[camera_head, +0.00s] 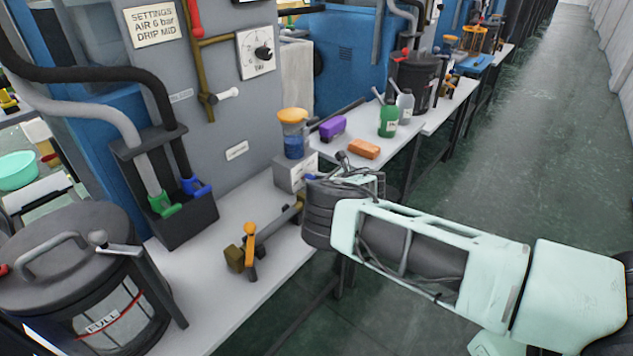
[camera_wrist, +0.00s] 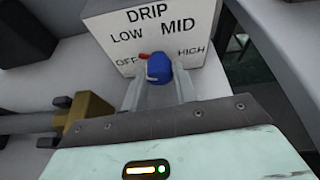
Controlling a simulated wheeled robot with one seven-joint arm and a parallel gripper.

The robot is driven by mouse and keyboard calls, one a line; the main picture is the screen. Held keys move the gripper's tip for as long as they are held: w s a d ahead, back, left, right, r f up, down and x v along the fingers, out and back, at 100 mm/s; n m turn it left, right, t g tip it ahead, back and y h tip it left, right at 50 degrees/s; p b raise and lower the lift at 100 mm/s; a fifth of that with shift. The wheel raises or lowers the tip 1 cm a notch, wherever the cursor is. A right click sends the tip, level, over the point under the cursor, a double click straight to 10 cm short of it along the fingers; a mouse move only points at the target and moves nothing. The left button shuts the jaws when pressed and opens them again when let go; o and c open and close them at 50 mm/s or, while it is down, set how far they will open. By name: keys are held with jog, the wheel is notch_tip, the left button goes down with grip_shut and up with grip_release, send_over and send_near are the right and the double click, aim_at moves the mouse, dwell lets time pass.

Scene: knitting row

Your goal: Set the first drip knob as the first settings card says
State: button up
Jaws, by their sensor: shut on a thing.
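The first settings card (camera_head: 152,25) on the grey panel reads AIR 6 bar, DRIP MID. The white drip box (camera_head: 291,172) stands on the bench under an orange-topped oiler with a blue bowl (camera_head: 293,145). In the wrist view the drip box (camera_wrist: 110,22) is marked OFF, LOW, MID and HIGH around the blue drip knob (camera_wrist: 158,68). The knob's red pointer (camera_wrist: 143,56) points left and slightly up, roughly between OFF and LOW, away from MID. My gripper (camera_wrist: 160,82) is shut on the knob, one finger on each side. In the head view my wrist hides most of this contact.
A brass valve with an orange handle (camera_head: 249,245) lies close to my gripper on the bench. A purple block (camera_head: 332,128), an orange block (camera_head: 364,149) and a green bottle (camera_head: 388,120) stand farther back. The aisle floor (camera_head: 500,140) is clear.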

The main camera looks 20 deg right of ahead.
jog(key=shift+d+f+m+g+y+b, duration=0.15)
jog(key=shift+m+g+y+b, duration=0.2)
jog(key=shift+m+y, duration=0.6)
jog(key=m+g+y+b, duration=0.1)
jog(key=m, duration=0.2)
jog(key=shift+m, duration=0.35)
jog(key=o, duration=1)
jog(key=shift+c, duration=0.2)
jog(key=v, duration=1.7)
jog(key=shift+d+f, duration=0.2)
jog(key=shift+d, duration=0.1)
